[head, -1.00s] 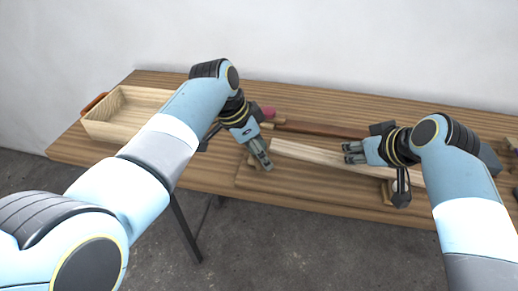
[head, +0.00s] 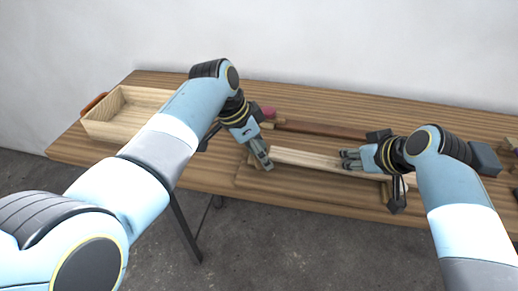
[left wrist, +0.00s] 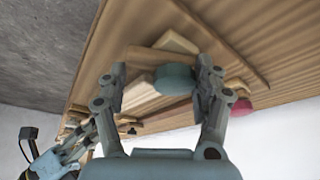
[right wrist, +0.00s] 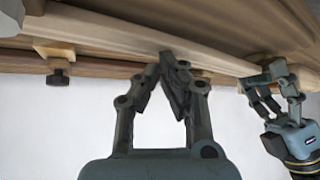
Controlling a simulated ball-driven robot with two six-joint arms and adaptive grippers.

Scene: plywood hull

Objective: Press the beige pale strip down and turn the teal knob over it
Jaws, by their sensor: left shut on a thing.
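The beige pale strip (head: 305,158) runs along the front of the workpiece, sloping down to the right in the head view. Its pale end shows in the left wrist view (left wrist: 138,92). The teal knob (left wrist: 176,80) sits beside that end, between the fingers of my left gripper (left wrist: 162,82). The left gripper (head: 265,165) is shut on the knob and hides it in the head view. My right gripper (head: 345,159) has its fingertips together at the strip. In the right wrist view its tips (right wrist: 174,60) overlap the strip; exact contact is hard to tell.
A dark brown strip (head: 330,129) with a red knob (head: 268,113) lies behind. An open wooden tray (head: 128,105) stands at the left of the table. A black knob (right wrist: 57,77) under a wooden block shows in the right wrist view. Wooden pieces lie at the far right.

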